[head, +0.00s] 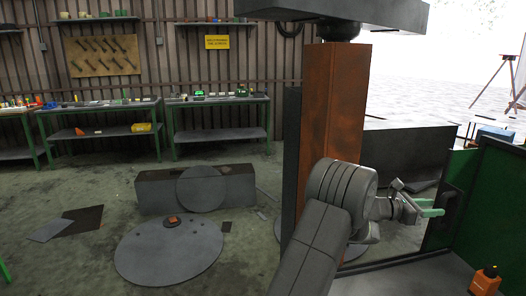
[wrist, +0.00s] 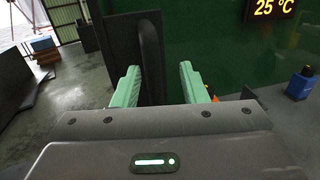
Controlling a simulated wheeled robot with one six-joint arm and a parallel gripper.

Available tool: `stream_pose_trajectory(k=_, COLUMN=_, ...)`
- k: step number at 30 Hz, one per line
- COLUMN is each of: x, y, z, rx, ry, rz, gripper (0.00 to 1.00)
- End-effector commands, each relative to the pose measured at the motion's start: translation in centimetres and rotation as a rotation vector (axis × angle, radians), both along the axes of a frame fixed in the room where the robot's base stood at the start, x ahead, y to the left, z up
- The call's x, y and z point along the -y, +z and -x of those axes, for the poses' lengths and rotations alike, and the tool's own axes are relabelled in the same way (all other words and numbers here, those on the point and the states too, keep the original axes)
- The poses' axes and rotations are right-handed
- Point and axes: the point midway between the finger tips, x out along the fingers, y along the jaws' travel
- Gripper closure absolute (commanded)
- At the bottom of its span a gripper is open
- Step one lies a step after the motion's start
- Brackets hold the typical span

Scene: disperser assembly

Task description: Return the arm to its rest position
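My gripper (head: 424,207) is at the right in the head view, at the end of my grey arm. Its pale green fingers point right, close to a black handle (head: 449,206) on a green cabinet panel (head: 494,190). In the wrist view my gripper (wrist: 160,84) has its two fingers apart, with a gap between them. The dark curved handle (wrist: 151,55) stands upright behind that gap, nearer the left finger. No contact with it can be made out, and no held object shows.
An orange bottle (head: 486,281) stands on a grey surface at the lower right. A rusty column (head: 332,130) rises behind my arm. Green workbenches (head: 219,101) line the back wall. A round plate (head: 150,262) lies on the floor. A 25 °C display (wrist: 272,8) shows in the wrist view.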

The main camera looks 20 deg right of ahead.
Motion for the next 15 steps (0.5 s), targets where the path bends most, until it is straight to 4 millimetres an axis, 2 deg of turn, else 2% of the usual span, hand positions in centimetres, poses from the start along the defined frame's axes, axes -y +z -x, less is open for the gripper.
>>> stream_pose_trajectory(k=15, x=-10.3, y=0.3, z=-1.3, rx=-0.002, ry=0.004, rz=-0.002, gripper=0.61)
